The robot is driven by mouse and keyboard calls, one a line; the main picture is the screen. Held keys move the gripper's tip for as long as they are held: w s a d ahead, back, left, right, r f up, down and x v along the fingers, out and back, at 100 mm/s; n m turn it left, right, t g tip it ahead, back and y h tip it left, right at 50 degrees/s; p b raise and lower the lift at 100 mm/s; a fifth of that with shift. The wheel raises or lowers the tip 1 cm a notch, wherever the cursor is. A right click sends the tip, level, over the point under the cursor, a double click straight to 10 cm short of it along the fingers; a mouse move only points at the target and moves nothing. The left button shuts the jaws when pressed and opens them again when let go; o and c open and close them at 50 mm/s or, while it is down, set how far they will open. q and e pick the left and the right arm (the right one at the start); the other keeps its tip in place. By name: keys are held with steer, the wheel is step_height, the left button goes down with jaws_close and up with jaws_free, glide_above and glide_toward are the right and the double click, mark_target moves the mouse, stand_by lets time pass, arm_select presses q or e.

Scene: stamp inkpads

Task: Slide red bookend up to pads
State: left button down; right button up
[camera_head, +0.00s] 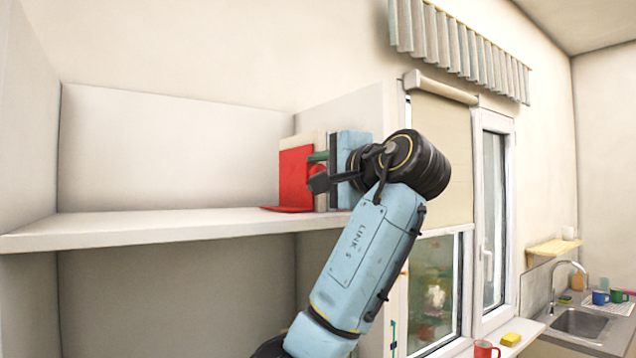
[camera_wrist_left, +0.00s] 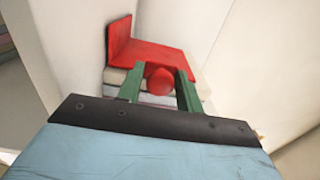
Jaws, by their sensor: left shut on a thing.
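The red bookend (camera_head: 294,178) stands upright on the shelf, with its flat foot (camera_head: 287,209) pointing left. Its plate and foot also show in the left wrist view (camera_wrist_left: 150,52). A round red knob (camera_wrist_left: 160,81) is on its near edge. My left gripper (camera_head: 318,171) has its green fingers on both sides of this knob and is shut on it; the fingers also show in the left wrist view (camera_wrist_left: 160,88). Right of the plate stand the pads, a cream one (camera_head: 318,138) and a blue one (camera_head: 352,150). The plate looks close to the cream pad; my gripper and wrist hide part of the row.
The white shelf board (camera_head: 150,228) is bare left of the bookend. A side panel (camera_head: 350,105) rises behind the pads at the right. A window (camera_head: 495,215) and a sink counter (camera_head: 590,325) with mugs lie farther right.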

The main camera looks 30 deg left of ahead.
arm_select(q)
steer(key=shift+w, duration=0.15)
steer(key=shift+s, duration=0.3)
steer(key=c, duration=1.2)
jaws_free()
steer(key=shift+s, duration=0.15)
steer(key=b+v, duration=0.1)
steer(key=v, duration=0.2)
steer(key=shift+s+d+f, duration=0.1)
steer(key=shift+d, duration=0.15)
steer(key=b+v, duration=0.2)
steer(key=v, duration=0.7)
steer(key=shift+s+d+b, duration=0.25)
steer(key=shift+d+b, duration=0.1)
steer(key=shift+b, duration=0.05)
arm_select(e)
steer(key=f, duration=0.2)
steer(key=s+f, duration=0.1)
steer(key=f, duration=0.1)
